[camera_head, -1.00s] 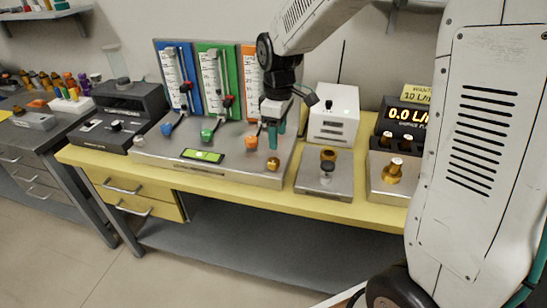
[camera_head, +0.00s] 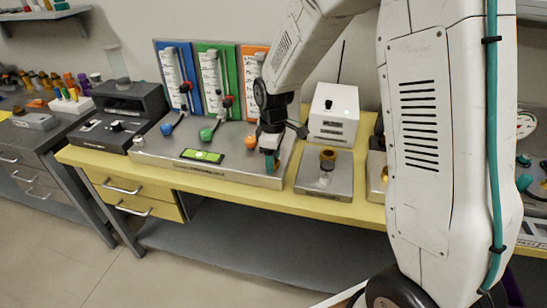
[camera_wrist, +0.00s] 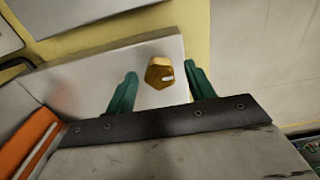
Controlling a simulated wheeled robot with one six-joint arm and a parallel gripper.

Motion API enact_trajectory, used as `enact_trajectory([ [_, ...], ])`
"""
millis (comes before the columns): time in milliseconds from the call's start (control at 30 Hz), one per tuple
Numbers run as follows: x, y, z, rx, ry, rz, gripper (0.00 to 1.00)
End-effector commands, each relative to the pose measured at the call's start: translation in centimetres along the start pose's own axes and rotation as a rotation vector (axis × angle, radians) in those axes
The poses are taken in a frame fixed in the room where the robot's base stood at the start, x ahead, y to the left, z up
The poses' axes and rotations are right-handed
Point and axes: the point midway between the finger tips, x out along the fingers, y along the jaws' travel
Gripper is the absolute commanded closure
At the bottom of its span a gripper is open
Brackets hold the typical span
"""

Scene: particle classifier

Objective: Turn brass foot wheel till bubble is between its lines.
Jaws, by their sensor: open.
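The brass foot wheel (camera_wrist: 159,73) is a faceted brass knob at the corner of the pale metal base (camera_head: 225,178). In the wrist view it lies between the two teal fingers of my gripper (camera_wrist: 163,80), with a gap on each side. In the head view my gripper (camera_head: 270,161) points down over the base's front right corner and hides the wheel. My gripper is open and holds nothing. The green level vial (camera_head: 203,156) is set in the base's front, with a pale bubble in it. The bubble's place against the lines is too small to tell.
Blue (camera_head: 167,129), green (camera_head: 206,134) and orange (camera_head: 250,141) knobs stand on the base before coloured scale panels. To the right are a metal plate (camera_head: 313,178) with a brass-topped piece and a white box (camera_head: 334,110). The yellow bench edge (camera_head: 290,200) runs in front.

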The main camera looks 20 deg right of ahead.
Motion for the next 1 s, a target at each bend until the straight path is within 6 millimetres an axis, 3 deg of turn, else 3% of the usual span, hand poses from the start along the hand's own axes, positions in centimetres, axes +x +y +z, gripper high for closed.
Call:
enact_trajectory([
  [67, -0.02, -0.01, -0.01, 0.000, 0.000, 0.000, 0.46],
  [100, -0.02, -0.01, -0.01, 0.000, 0.000, 0.000, 0.52],
  [233, -0.04, -0.01, -0.01, 0.000, 0.000, 0.000, 0.88],
  [267, -0.04, -0.01, -0.01, 0.000, 0.000, 0.000, 0.91],
  [667, -0.07, 0.01, -0.01, 0.058, 0.000, 0.000, 0.90],
  [1000, -0.09, 0.02, -0.01, 0.308, 0.000, 0.001, 0.90],
])
